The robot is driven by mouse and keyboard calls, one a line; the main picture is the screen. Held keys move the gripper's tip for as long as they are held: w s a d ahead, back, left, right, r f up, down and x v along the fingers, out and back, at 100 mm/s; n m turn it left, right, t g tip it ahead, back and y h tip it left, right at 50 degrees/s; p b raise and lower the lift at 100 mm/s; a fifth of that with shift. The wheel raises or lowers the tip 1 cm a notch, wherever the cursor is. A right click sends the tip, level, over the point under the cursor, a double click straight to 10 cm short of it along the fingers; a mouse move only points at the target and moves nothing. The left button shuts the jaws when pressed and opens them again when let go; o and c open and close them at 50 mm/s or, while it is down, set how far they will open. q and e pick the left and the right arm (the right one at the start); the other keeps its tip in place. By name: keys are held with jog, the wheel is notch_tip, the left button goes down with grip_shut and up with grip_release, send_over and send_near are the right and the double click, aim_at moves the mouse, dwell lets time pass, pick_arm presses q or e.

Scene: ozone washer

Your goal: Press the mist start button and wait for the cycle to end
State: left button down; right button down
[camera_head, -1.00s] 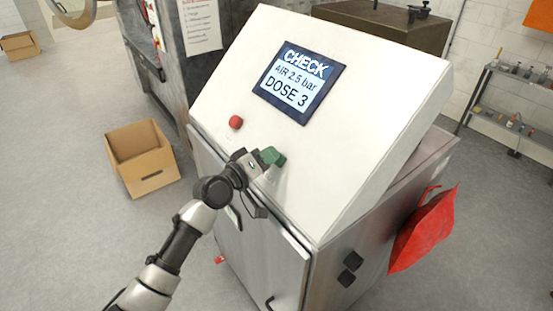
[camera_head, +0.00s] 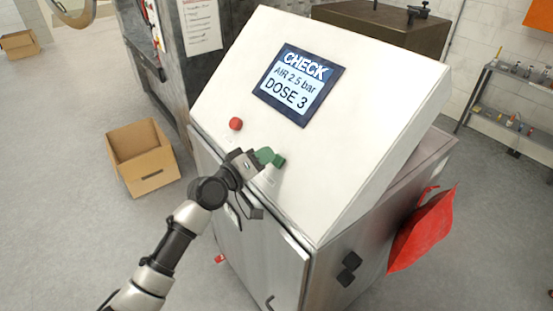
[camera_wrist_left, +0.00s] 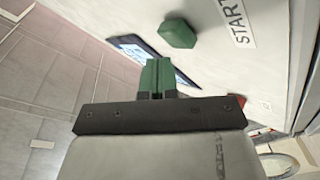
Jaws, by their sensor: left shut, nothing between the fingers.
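The washer's white sloped panel (camera_head: 345,110) carries a dark-framed screen (camera_head: 299,84) reading "CHECK", "AIR 2.5 bar", "DOSE 3". A green button (camera_head: 279,161) sits low on the panel; in the left wrist view the green button (camera_wrist_left: 178,31) is beside a label (camera_wrist_left: 236,22) reading "START". My left gripper (camera_head: 265,155) has green fingertips, shut and empty, just left of the button. In the left wrist view its fingertips (camera_wrist_left: 157,76) show a gap to the button. Exact distance to the panel is unclear. My right gripper is out of view.
A red button (camera_head: 236,123) sits up and left of the green one. A cardboard box (camera_head: 143,160) stands on the floor at left. A red bag (camera_head: 421,232) hangs on the cabinet's right side. A shelf (camera_head: 515,125) with small items stands far right.

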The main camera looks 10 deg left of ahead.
pick_arm(q)
jog(key=shift+r, duration=0.1)
jog(key=shift+s+a+r+p, duration=0.15)
jog(key=shift+r+p, duration=0.1)
jog(key=shift+p, duration=0.1)
jog(key=s+a+r+p, duration=0.2)
jog(key=r, duration=0.1)
jog(key=shift+s+a, duration=0.1)
jog(key=shift+s, duration=0.05)
jog(key=shift+f, duration=0.1)
dwell(0.4)
